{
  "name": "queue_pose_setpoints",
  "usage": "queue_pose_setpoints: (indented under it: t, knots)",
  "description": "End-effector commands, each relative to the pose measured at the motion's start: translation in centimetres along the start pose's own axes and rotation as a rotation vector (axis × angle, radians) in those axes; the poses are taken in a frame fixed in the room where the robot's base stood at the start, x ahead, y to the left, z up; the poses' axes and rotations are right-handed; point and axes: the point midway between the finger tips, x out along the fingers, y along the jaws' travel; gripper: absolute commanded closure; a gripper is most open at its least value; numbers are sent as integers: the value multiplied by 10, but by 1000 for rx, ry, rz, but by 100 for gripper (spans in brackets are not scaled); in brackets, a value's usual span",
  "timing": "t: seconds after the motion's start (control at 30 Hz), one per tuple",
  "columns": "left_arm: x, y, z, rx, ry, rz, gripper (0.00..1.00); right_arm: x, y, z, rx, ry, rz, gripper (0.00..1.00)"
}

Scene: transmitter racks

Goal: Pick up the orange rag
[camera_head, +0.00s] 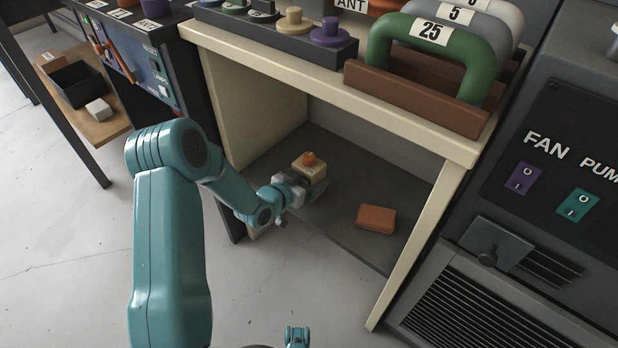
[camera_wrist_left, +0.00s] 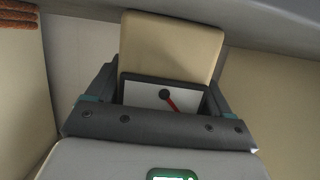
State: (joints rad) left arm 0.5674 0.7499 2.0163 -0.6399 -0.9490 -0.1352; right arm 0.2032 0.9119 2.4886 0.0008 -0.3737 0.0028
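The orange rag (camera_head: 376,218) lies folded and flat on the dark floor of the open bay under the cream table, near its front edge. A ribbed orange-brown edge at the top left of the left wrist view (camera_wrist_left: 18,14) may be the rag. My left gripper (camera_head: 300,188) is left of the rag, at a small beige box (camera_head: 310,169) with an orange knob. In the left wrist view its fingers (camera_wrist_left: 163,95) stand on both sides of this box, close to it; whether they press on it I cannot tell. I do not see my right gripper.
The cream table's top (camera_head: 330,77) and front right leg (camera_head: 418,250) frame the bay. Above are a knob panel (camera_head: 275,30) and brown-based coils (camera_head: 410,95). A grey fan-pump cabinet (camera_head: 560,130) stands right. The floor in front is clear.

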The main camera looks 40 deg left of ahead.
Motion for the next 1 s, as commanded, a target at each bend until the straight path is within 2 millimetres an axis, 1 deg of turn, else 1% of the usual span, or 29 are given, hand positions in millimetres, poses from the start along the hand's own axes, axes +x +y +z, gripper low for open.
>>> queue_pose_setpoints:
  t: [0.03, 0.07, 0.1, 0.13, 0.37, 0.47, 0.57, 0.67, 0.77, 0.9, 1.0]
  knots:
    - [0, 0, 0, 0, 0, 0, 39, 0, 0, 0, 0, 0, 0, 0]
    - [0, 0, 0, 0, 0, 0, 49, 0, 0, 0, 0, 0, 0, 0]
    - [0, 0, 0, 0, 0, 0, 62, 0, 0, 0, 0, 0, 0, 0]
    - [0, 0, -1, 1, 2, 0, 65, 0, 0, 0, 0, 0, 0, 0]
    - [-1, 0, -2, 1, 2, 0, 65, -1, 0, 0, 0, -2, 0, 0]
    - [-2, 0, -8, 2, 4, 0, 65, -4, -1, 2, 1, -6, 0, 0]
    - [-6, 0, -19, 2, 4, 0, 65, -9, -3, 5, 4, -16, 1, 0]
    - [-12, 0, -39, 2, 5, 0, 65, -18, -6, 10, 7, -32, 1, 0]
    - [-20, -1, -67, 4, 6, -1, 65, -28, -11, 11, 1, -38, 1, 0]
    - [-34, 0, -111, 4, 7, 0, 65, -42, -18, 14, -10, -48, -1, 0]
    - [-42, 0, -139, 5, 7, 0, 65, -50, -23, 17, -17, -55, -2, 0]
